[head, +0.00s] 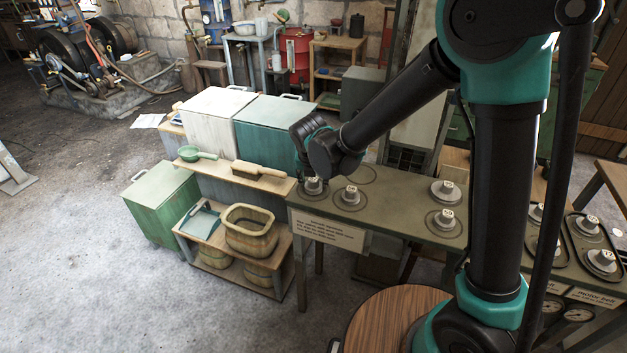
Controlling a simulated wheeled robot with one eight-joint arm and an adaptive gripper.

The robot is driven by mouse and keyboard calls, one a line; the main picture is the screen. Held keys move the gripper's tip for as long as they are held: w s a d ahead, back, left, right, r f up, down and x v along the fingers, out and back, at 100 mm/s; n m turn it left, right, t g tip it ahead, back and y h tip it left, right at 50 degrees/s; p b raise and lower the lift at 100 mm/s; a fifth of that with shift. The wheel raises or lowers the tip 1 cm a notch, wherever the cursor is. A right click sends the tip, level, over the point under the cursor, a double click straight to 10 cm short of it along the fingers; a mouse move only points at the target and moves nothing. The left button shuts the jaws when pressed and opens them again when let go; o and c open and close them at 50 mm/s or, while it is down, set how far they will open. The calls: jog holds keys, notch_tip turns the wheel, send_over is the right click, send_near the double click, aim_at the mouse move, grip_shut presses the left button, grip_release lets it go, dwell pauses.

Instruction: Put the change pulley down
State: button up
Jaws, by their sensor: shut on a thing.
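My black and teal gripper (311,176) is at the left end of the green bench (397,208), pointing down. Its fingers are small and mostly hidden by my wrist. A grey pulley with a pale labelled hub (314,187) is directly below it at the bench's left corner, and the gripper appears shut on this pulley. I cannot tell whether the pulley touches the bench top. A similar pulley (350,198) stands just to its right. Two more stand further right, one behind (445,190) and one in front (446,221). An empty ring mark (361,174) shows behind the second pulley.
A sign (329,234) hangs on the bench front. Left of the bench is a low shelf (213,239) with a basket (250,231) and a brush (259,171). Belt-drive boards with pulleys (589,225) are at the right. Bare bench top shows between the pulleys.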

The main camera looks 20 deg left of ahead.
jog(key=o, duration=1.2)
jog(key=v, duration=1.2)
jog(key=shift+w+r, duration=0.1)
